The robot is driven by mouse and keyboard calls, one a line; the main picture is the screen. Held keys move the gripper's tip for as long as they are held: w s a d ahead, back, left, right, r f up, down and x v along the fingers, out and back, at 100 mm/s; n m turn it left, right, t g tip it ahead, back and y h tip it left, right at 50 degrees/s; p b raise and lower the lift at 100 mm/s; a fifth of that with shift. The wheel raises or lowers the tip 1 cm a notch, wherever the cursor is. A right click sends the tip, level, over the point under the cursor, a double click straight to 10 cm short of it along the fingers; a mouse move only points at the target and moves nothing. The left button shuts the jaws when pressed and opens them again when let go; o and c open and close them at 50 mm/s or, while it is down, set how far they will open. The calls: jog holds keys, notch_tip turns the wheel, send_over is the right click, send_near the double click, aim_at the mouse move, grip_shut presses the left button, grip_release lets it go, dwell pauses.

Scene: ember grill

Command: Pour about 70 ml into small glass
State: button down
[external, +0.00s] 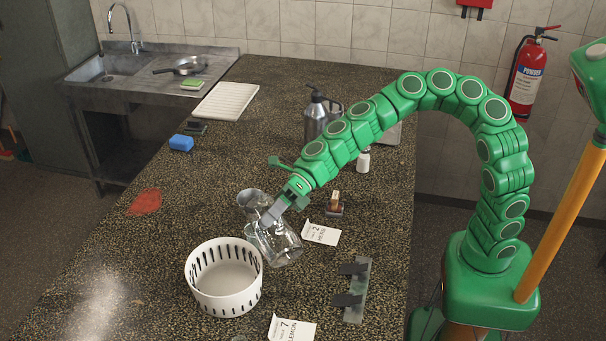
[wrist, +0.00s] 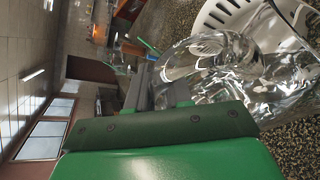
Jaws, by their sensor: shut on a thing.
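A clear glass carafe (external: 280,243) with a flared mouth is in the middle of the external view, above the speckled counter. My gripper (external: 270,216) is shut on it at the neck. The carafe leans, its mouth toward the upper left and its round body toward the lower right. In the wrist view the carafe (wrist: 232,62) fills the right side, beside my gripper's fingers (wrist: 156,88). I cannot tell the liquid level in it, or whether its base touches the counter.
A white slotted basket (external: 224,303) stands just left of the carafe. Cards (external: 320,234) (external: 291,329), a grey bracket (external: 352,291) and a small wooden-topped item (external: 335,204) lie to the right. A steel flask (external: 316,117) and white shaker (external: 363,161) stand behind. The left counter, with a red patch (external: 145,201), is mostly clear.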

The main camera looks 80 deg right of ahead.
aim_at(278, 239)
jog(key=shift+a+f, duration=0.1)
dwell(0.9)
jog(key=shift+s+a+r, duration=0.3)
jog(key=shift+s+a, duration=0.15)
jog(key=shift+s, duration=0.05)
jog(key=shift+s+a+f+n+h, duration=0.35)
jog(key=shift+s+a+n+h, duration=0.1)
jog(key=shift+n, duration=0.25)
jog(key=shift+s+a+r+n+t+h, duration=0.15)
jog(key=shift+s+n+t+h, duration=0.1)
jog(key=shift+n+t+h, duration=0.35)
jog(key=shift+n, duration=0.3)
dwell(0.7)
